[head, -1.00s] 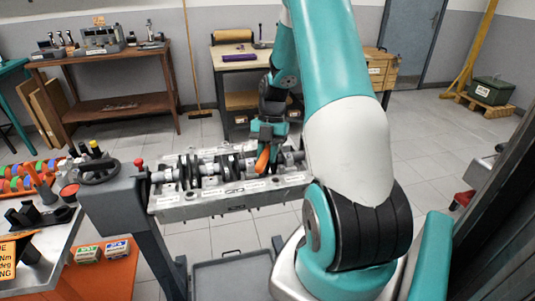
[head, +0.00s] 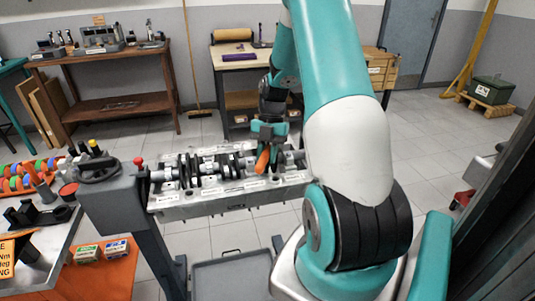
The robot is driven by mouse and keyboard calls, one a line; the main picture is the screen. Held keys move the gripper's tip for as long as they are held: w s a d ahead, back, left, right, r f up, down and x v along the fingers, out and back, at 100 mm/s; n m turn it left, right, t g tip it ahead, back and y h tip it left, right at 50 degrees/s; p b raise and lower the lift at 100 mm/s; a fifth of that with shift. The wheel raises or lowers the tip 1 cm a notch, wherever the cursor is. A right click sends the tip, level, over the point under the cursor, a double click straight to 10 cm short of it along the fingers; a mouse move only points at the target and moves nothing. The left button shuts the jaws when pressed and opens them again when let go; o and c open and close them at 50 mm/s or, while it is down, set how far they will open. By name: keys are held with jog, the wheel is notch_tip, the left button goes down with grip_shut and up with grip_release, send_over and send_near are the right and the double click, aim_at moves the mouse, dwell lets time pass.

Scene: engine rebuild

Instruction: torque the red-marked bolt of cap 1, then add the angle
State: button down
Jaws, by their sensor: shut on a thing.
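The engine block (head: 200,208) sits on a grey stand, with the crankshaft (head: 208,168) and its dark caps along the top. My gripper (head: 268,140) is over the right part of the block. It is shut on an orange-handled tool (head: 263,160), whose handle points down toward the block. The tool's lower end and whatever it touches are hidden or too small to make out. I cannot make out a red mark on any bolt, nor which cap is cap 1.
A stand with a handwheel (head: 99,167) and red knob (head: 139,161) adjoins the block's left end. A grey tray (head: 232,276) lies below. Brown workbenches (head: 110,102) stand behind. My arm fills the right middle.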

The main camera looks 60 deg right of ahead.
jog(key=shift+f+b, duration=0.6)
jog(key=shift+f, duration=0.25)
dwell(0.7)
dwell(0.5)
jog(key=shift+w+a+m+t, duration=0.3)
jog(key=shift+w+m, duration=0.3)
jog(key=shift+w, duration=0.15)
jog(key=shift+w+p, duration=0.2)
jog(key=shift+p, duration=0.1)
jog(key=shift+w+a+m, duration=0.1)
jog(key=shift+w+m, duration=0.5)
jog(key=shift+w, duration=0.05)
jog(key=shift+w, duration=0.1)
jog(key=shift+w+m+t+p, duration=0.4)
jog(key=shift+w+m, duration=0.1)
jog(key=shift+w, duration=0.25)
jog(key=shift+w+m+t, duration=0.3)
jog(key=shift+w+m, duration=0.5)
jog(key=shift+w, duration=0.45)
dwell(2.2)
